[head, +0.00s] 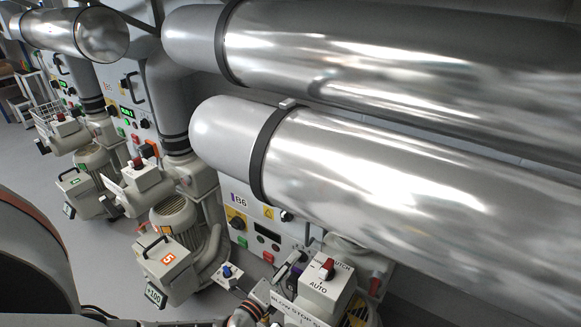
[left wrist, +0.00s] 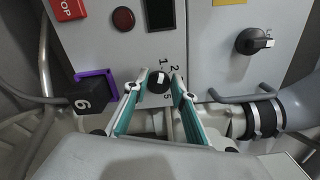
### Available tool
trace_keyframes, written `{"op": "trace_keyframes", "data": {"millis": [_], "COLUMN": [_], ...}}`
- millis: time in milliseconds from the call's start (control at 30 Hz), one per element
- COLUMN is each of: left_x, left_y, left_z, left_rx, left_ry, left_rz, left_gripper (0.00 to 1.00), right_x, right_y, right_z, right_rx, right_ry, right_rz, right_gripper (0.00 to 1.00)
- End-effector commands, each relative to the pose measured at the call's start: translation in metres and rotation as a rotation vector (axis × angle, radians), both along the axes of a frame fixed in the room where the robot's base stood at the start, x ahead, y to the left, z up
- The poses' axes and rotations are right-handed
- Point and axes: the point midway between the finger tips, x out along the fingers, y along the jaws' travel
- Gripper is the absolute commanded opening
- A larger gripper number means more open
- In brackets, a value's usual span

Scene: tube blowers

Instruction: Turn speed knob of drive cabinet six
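Drive cabinet six is the grey cabinet marked B6 (head: 240,200) in the head view, low in the middle. In the left wrist view, its speed knob (left wrist: 158,83) is a round black knob with a white mark, on a panel with printed numbers around it. My left gripper (left wrist: 160,76) is open. Its two teal fingers stand on either side of the knob, and I cannot tell if they touch it. In the head view, the gripper is low beside the cabinet, and the knob is hard to make out there. My right gripper is not in view.
A black block marked 6 (left wrist: 86,103) in a purple frame and a red stop button (left wrist: 68,9) are left of the knob. A black rotary switch (left wrist: 254,41) is at right. Large shiny pipes (head: 420,180) hang over the cabinet. A white switch box (head: 325,290) stands close by.

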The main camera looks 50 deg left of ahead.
Motion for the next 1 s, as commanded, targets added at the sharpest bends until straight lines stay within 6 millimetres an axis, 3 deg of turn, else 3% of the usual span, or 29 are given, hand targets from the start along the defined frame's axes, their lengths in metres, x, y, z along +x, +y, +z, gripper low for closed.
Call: {"op": "trace_keyframes", "data": {"millis": [233, 700, 1000], "left_x": [-0.019, -0.103, -0.117], "left_y": [-0.004, -0.024, -0.028], "left_z": [-0.001, -0.001, 0.0], "left_rx": [-0.001, 0.0, 0.0], "left_ry": [0.002, 0.002, -0.001], "left_rz": [0.0, 0.0, 0.0], "left_gripper": [0.26, 0.26, 0.26], "right_x": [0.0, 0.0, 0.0], "right_y": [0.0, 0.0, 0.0], "right_z": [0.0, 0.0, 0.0], "right_rx": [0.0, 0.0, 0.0], "right_ry": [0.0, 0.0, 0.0], "right_rz": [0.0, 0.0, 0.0], "right_gripper": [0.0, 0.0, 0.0]}}
